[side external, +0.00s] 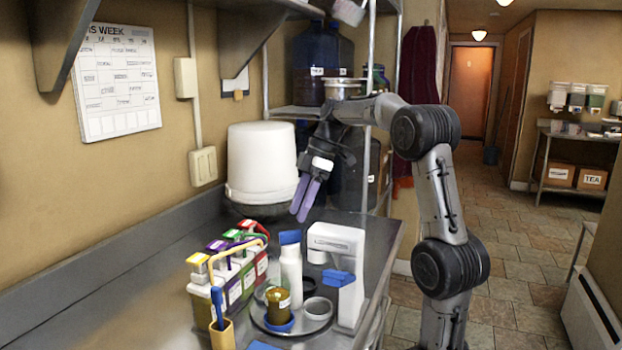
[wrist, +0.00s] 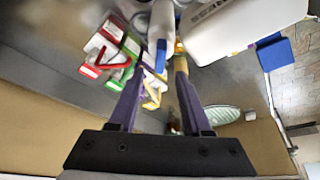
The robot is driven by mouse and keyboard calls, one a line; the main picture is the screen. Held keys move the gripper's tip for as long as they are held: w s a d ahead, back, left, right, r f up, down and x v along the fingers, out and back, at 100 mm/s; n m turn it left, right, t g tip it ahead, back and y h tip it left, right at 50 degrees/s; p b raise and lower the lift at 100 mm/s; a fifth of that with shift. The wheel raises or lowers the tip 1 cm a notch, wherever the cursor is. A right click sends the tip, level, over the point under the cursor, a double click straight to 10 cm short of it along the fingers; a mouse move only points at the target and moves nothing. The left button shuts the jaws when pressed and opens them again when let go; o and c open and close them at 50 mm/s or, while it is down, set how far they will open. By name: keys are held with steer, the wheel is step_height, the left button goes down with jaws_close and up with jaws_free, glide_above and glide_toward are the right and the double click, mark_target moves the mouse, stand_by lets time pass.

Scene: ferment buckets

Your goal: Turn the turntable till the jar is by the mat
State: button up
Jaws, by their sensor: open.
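The turntable (side external: 302,327) is a low dark round disc near the front of the metal counter. The jar (side external: 278,306), amber-green with a blue base, stands upright at its front left. A small blue flat piece at the bottom edge (side external: 263,346) may be the mat; it is mostly cut off. My gripper (side external: 299,214), with purple fingers, is open and empty, well above the counter and behind the turntable. In the wrist view its fingers (wrist: 160,68) point toward a white bottle and cartons; I cannot make out the jar or turntable there.
A white bottle with blue cap (side external: 290,272) and a tall white dispenser (side external: 347,262) stand close by the turntable. Several coloured-lid cartons (side external: 232,276) and a yellow holder (side external: 222,333) stand left. A white bucket (side external: 262,160) is behind.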

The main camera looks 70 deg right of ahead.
steer(key=v, duration=0.8)
steer(key=shift+r, duration=0.35)
